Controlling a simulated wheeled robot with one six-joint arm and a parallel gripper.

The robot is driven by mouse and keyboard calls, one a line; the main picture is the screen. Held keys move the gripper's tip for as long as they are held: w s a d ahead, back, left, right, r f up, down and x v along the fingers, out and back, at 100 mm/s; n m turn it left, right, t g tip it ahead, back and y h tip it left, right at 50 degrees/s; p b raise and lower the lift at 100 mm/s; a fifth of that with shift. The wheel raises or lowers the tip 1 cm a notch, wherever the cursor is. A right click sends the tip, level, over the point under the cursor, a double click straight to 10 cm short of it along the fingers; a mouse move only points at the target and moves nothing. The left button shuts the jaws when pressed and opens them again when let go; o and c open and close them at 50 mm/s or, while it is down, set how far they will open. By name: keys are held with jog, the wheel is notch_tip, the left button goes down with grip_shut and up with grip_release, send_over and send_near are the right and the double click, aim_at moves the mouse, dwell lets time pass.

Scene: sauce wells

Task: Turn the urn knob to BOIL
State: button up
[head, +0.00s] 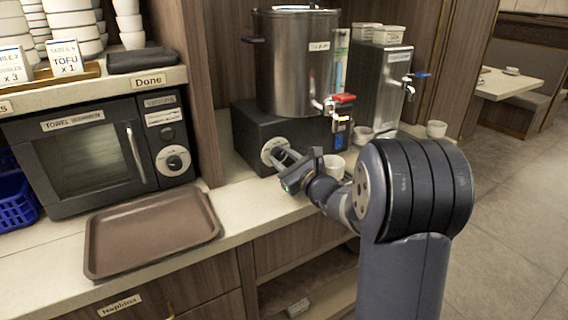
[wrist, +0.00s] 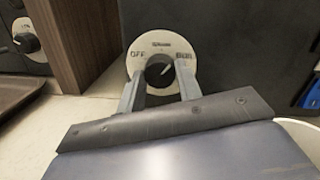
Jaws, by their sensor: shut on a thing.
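The steel urn (head: 285,75) stands on a black base (head: 245,125) on the counter. The base carries a round pale dial (head: 267,146) with a dark knob (wrist: 158,72) at its centre. In the wrist view, the dial plate (wrist: 160,46) reads OFF at left and what looks like BOIL at right. A light mark on the knob seems to point up and to the right, between the two words. My gripper (wrist: 160,84) is shut on the knob, one finger on each side. In the head view, my gripper (head: 282,155) reaches the dial and partly hides it.
A red-handled tap (head: 340,99) juts from the urn, with a white cup (head: 334,166) below. A second dispenser with a blue tap (head: 421,76) stands to the right. A towel warmer (head: 90,150) and brown tray (head: 150,232) are at left.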

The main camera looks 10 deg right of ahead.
jog(key=shift+m+t+b, duration=0.3)
jog(key=shift+m+b, duration=0.05)
jog(key=shift+m, duration=1.95)
jog(key=o, duration=1)
jog(key=v, duration=1)
jog(key=shift+s, duration=0.4)
